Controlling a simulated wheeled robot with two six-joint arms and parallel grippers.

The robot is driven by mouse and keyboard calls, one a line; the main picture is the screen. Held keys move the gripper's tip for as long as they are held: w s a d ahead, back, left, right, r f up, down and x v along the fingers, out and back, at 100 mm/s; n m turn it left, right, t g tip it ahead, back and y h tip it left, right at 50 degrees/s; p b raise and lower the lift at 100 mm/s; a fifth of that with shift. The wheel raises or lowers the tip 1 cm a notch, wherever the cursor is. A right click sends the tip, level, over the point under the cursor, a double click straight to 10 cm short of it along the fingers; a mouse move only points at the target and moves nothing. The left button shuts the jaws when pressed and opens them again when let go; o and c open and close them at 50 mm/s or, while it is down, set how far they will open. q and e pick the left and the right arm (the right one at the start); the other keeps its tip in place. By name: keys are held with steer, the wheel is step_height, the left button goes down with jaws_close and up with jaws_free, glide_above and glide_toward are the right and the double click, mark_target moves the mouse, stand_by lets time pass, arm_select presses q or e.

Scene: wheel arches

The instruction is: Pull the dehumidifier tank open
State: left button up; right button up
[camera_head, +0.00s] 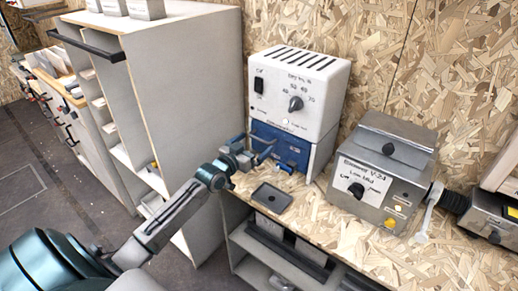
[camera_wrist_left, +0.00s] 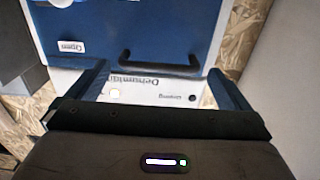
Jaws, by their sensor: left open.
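The dehumidifier (camera_head: 300,92) is a white box with a switch and a dial, standing on the wooden bench against the board wall. Its blue tank (camera_head: 312,152) sits in the lower part, and my arm partly covers it. The tank front also shows in the left wrist view (camera_wrist_left: 100,22), with an "Open" label and a dark bar handle (camera_wrist_left: 160,62). My left gripper (camera_head: 270,152) is open and empty in front of the tank. In the left wrist view its fingers stand on either side of the handle; I cannot tell whether they touch anything. My right gripper is out of sight.
A small dark tray (camera_head: 271,198) lies on the bench just in front of the dehumidifier. A metal heater-like box (camera_head: 381,170) with a knob stands to the right, with a dark hose. A tall grey cabinet (camera_head: 185,90) rises close on the left. Shelves are under the bench.

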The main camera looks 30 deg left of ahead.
mark_target(259, 140)
arm_select(q)
steer(key=w+b, duration=0.2)
steer(key=shift+w+d+f, duration=0.15)
steer(key=shift+w, duration=0.55)
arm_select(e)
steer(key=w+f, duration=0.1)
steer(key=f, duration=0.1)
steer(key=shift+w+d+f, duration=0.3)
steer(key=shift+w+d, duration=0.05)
arm_select(q)
steer(key=shift+r, duration=0.2)
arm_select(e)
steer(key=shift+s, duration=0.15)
